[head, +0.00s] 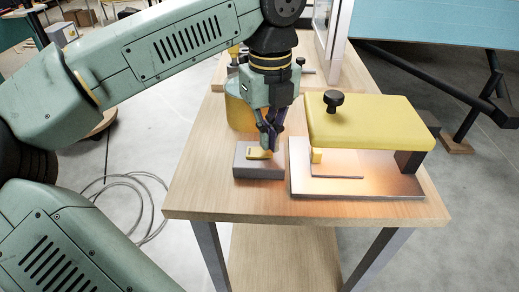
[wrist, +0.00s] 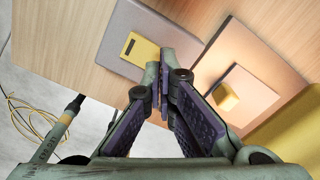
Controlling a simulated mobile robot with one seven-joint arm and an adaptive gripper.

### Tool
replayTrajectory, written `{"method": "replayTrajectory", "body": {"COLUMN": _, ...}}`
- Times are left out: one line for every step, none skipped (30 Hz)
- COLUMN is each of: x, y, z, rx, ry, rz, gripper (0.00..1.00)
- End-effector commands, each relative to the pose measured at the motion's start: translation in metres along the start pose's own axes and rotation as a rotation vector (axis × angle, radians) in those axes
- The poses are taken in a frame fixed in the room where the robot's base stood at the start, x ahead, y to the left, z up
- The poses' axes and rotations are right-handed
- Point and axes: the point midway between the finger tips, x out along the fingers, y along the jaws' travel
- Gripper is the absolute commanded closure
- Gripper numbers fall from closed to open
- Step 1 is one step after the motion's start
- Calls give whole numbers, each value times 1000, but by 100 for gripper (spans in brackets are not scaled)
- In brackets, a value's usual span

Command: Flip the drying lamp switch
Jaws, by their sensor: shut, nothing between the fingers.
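The switch is a small grey box (head: 259,173) with a yellow rocker (head: 257,154) on top, near the front of the wooden table. In the wrist view the grey box (wrist: 103,36) and yellow rocker (wrist: 141,50) lie just beyond my fingertips. My gripper (head: 270,149) is shut and empty, pointing down over the right end of the rocker. It also shows in the wrist view (wrist: 163,78). I cannot tell whether the tips touch the rocker. The drying lamp (head: 372,123), a yellow hood with a black knob, stands right of the switch over a glowing base plate (head: 355,187).
A yellow rounded object (head: 239,115) stands behind the switch, partly hidden by my gripper. The wooden table (head: 205,170) is bare left of the switch and along its front edge. A coiled cable (head: 130,205) lies on the floor at the left.

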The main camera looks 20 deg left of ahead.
Motion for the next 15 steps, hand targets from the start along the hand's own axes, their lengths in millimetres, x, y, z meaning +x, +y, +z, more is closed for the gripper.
{"method": "replayTrajectory", "body": {"x": 2, "y": 0, "z": 0, "rx": 0, "ry": 0, "rz": 0, "gripper": 100}}
{"method": "replayTrajectory", "body": {"x": 2, "y": 0, "z": 0, "rx": 0, "ry": 0, "rz": 0, "gripper": 100}}
{"method": "replayTrajectory", "body": {"x": 3, "y": 0, "z": 0, "rx": 0, "ry": 0, "rz": 0, "gripper": 100}}
{"method": "replayTrajectory", "body": {"x": 3, "y": 0, "z": 0, "rx": 0, "ry": 0, "rz": 0, "gripper": 100}}
{"method": "replayTrajectory", "body": {"x": 4, "y": 0, "z": 0, "rx": 0, "ry": 0, "rz": 0, "gripper": 100}}
{"method": "replayTrajectory", "body": {"x": 4, "y": 0, "z": 0, "rx": 0, "ry": 0, "rz": 0, "gripper": 100}}
{"method": "replayTrajectory", "body": {"x": 5, "y": 0, "z": 0, "rx": 0, "ry": 0, "rz": 0, "gripper": 100}}
{"method": "replayTrajectory", "body": {"x": 5, "y": 0, "z": 0, "rx": 0, "ry": 0, "rz": 0, "gripper": 100}}
{"method": "replayTrajectory", "body": {"x": 6, "y": 0, "z": 0, "rx": 0, "ry": 0, "rz": 0, "gripper": 100}}
{"method": "replayTrajectory", "body": {"x": 6, "y": 0, "z": 0, "rx": 0, "ry": 0, "rz": 0, "gripper": 100}}
{"method": "replayTrajectory", "body": {"x": 6, "y": 0, "z": 0, "rx": 0, "ry": 0, "rz": 0, "gripper": 100}}
{"method": "replayTrajectory", "body": {"x": 7, "y": 0, "z": 0, "rx": 0, "ry": 0, "rz": 0, "gripper": 100}}
{"method": "replayTrajectory", "body": {"x": 8, "y": 0, "z": 0, "rx": 0, "ry": 0, "rz": 0, "gripper": 100}}
{"method": "replayTrajectory", "body": {"x": 8, "y": 0, "z": 0, "rx": 0, "ry": 0, "rz": 0, "gripper": 100}}
{"method": "replayTrajectory", "body": {"x": 9, "y": 0, "z": 0, "rx": 0, "ry": 0, "rz": 0, "gripper": 100}}
